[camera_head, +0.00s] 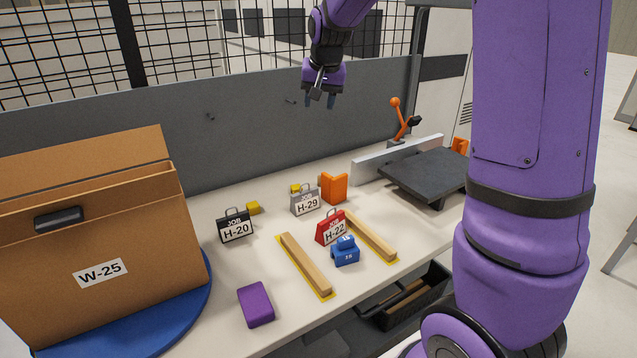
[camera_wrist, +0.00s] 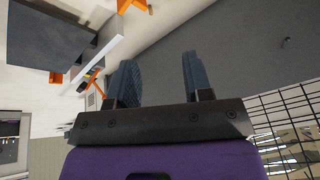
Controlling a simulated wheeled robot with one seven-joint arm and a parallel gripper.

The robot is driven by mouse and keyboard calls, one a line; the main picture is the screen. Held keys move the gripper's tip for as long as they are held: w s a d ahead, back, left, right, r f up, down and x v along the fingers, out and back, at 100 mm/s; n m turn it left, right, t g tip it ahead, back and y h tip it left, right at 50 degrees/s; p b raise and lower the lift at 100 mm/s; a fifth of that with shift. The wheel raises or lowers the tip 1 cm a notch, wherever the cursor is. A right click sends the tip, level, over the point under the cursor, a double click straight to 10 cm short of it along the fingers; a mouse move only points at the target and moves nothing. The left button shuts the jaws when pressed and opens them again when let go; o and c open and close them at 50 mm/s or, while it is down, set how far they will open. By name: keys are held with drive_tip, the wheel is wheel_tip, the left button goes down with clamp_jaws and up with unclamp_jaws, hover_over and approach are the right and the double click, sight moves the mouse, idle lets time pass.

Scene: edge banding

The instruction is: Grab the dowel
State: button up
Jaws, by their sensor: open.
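Two pale wooden bars lie on the bench in the head view, a left one (camera_head: 305,264) and a right one (camera_head: 371,238), each with a yellow edge beneath it. They look square-edged, and I cannot tell whether either is the dowel; nothing clearly round and rod-like shows. My gripper (camera_head: 320,101) is open and empty, high above the back of the bench in front of the grey panel, well apart from the bars. Its two dark fingers also show in the wrist view (camera_wrist: 157,78) with nothing between them.
Tags H-20 (camera_head: 236,227), H-29 (camera_head: 305,202) and H-22 (camera_head: 331,229) stand near the bars, with a blue weight (camera_head: 345,252) and an orange block (camera_head: 334,188). A purple block (camera_head: 256,305) lies in front. A black tray (camera_head: 436,277) sits below.

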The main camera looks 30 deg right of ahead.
drive_tip(key=w+d+f+m+h, duration=0.1)
drive_tip(key=w+d+f, duration=0.2)
drive_tip(key=w+f, duration=0.3)
drive_tip(key=w+d+f+m, duration=0.1)
drive_tip(key=w+d+f, duration=0.2)
drive_tip(key=w+f, duration=0.4)
drive_tip(key=m+g+h, duration=0.1)
approach(319, 186)
drive_tip(key=w+d+f, duration=0.1)
drive_tip(key=f, duration=0.1)
drive_tip(key=w+d+f, duration=0.1)
drive_tip(key=f, duration=0.1)
drive_tip(key=w+d+f, duration=0.1)
drive_tip(key=f, duration=0.1)
drive_tip(key=shift+w+f, duration=0.15)
drive_tip(key=shift+w, duration=0.15)
clamp_jaws()
